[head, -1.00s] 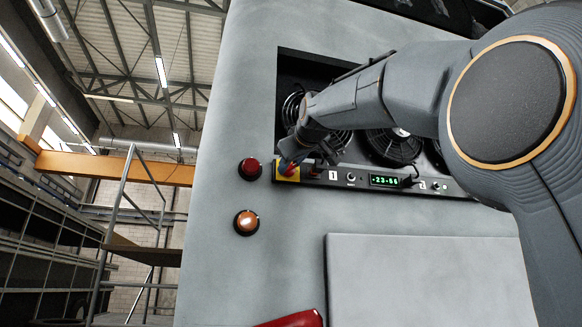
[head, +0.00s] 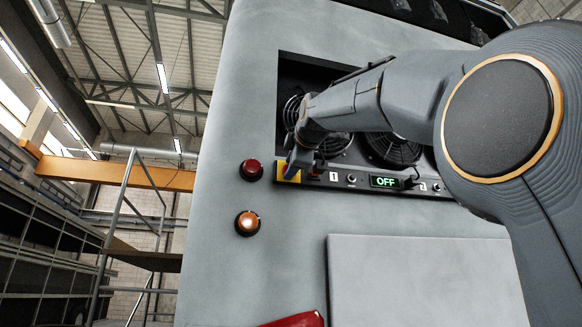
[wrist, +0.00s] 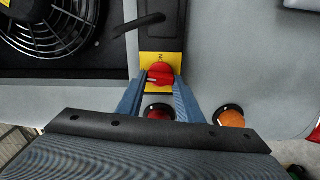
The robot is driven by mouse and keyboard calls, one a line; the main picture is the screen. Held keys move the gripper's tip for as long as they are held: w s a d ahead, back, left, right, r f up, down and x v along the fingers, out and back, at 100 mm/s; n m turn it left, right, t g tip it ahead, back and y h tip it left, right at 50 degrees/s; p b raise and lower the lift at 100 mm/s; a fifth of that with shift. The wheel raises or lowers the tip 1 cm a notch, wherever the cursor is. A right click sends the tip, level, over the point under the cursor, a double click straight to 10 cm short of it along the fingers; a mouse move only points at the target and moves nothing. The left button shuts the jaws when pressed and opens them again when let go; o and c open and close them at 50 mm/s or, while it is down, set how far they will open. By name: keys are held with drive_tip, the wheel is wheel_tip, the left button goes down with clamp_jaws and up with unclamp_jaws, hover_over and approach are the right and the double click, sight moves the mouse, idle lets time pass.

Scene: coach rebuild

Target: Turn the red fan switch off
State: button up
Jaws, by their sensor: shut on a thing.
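The red fan switch (wrist: 160,73) sits on a yellow plate (wrist: 150,58) at the end of the dark control strip. In the wrist view my gripper (wrist: 160,78) has its two blue fingers on either side of the red knob, shut on it. In the head view my gripper (head: 298,160) covers most of the switch, and part of the yellow plate (head: 283,170) shows. The display (head: 385,182) on the strip reads OFF in green.
A dark red button (head: 251,170) and a lit orange button (head: 247,223) are on the grey panel left of and below the strip. Fans (head: 392,148) sit in the recess behind my arm. A raised grey panel (head: 420,285) lies below.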

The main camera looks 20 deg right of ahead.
drive_tip(key=shift+n, duration=0.6)
drive_tip(key=shift+f, duration=0.1)
drive_tip(key=o, duration=1.1)
drive_tip(key=s+b, duration=0.3)
drive_tip(key=s, duration=0.5)
drive_tip(key=shift+b, duration=0.4)
